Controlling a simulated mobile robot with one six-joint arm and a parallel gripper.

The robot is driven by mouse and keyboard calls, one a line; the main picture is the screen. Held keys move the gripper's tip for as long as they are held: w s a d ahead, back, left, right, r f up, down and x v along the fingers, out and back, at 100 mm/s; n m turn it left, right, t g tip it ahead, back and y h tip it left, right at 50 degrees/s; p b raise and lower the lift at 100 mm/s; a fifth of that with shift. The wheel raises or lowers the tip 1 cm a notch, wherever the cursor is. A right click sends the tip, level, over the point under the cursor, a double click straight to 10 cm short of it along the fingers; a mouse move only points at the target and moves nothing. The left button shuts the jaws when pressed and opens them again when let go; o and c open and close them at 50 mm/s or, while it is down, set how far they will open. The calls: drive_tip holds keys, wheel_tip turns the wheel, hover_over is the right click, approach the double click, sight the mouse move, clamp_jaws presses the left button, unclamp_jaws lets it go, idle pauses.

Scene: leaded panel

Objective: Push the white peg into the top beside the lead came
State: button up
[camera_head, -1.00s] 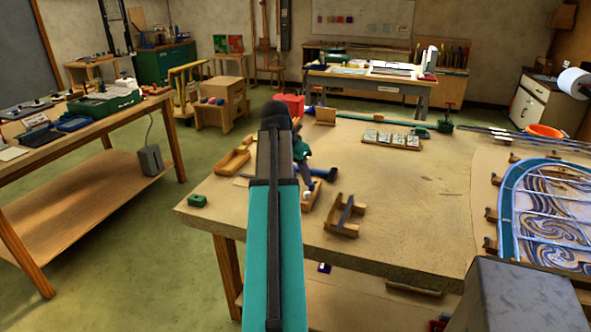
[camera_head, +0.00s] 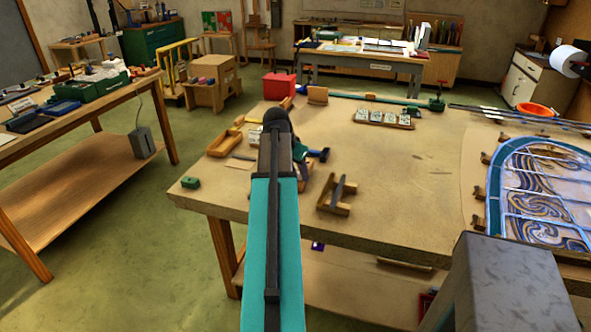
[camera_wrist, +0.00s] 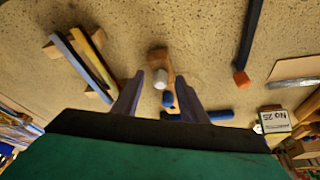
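The white peg (camera_wrist: 161,79) shows in the wrist view as a pale rounded end at a small wooden block (camera_wrist: 158,57), between and beyond my fingertips. My gripper (camera_wrist: 158,92) is open, with a finger on each side and nothing clasped. A blue piece (camera_wrist: 168,100) lies just nearer, also between the fingers. In the head view my own arm hides most of my gripper and the peg. The leaded panel (camera_head: 493,203), with its cames and swirled glass, lies at the right of the workbench, well away from my gripper.
A notched wooden rest (camera_head: 328,205) holding a tool stands right of my arm. A blue-handled tool (camera_wrist: 218,115) lies beside my right finger. A tray of pale pieces (camera_head: 384,119), a red box (camera_head: 278,86) and an orange bowl (camera_head: 537,110) are farther back. The bench middle is clear.

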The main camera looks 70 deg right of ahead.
sight(298, 174)
idle(0.3)
clamp_jaws()
drive_tip(key=c, duration=0.8)
unclamp_jaws()
drive_tip(key=shift+c, duration=0.2)
clamp_jaws()
drive_tip(key=shift+r+p, duration=1.65)
drive_tip(key=shift+r, duration=0.8)
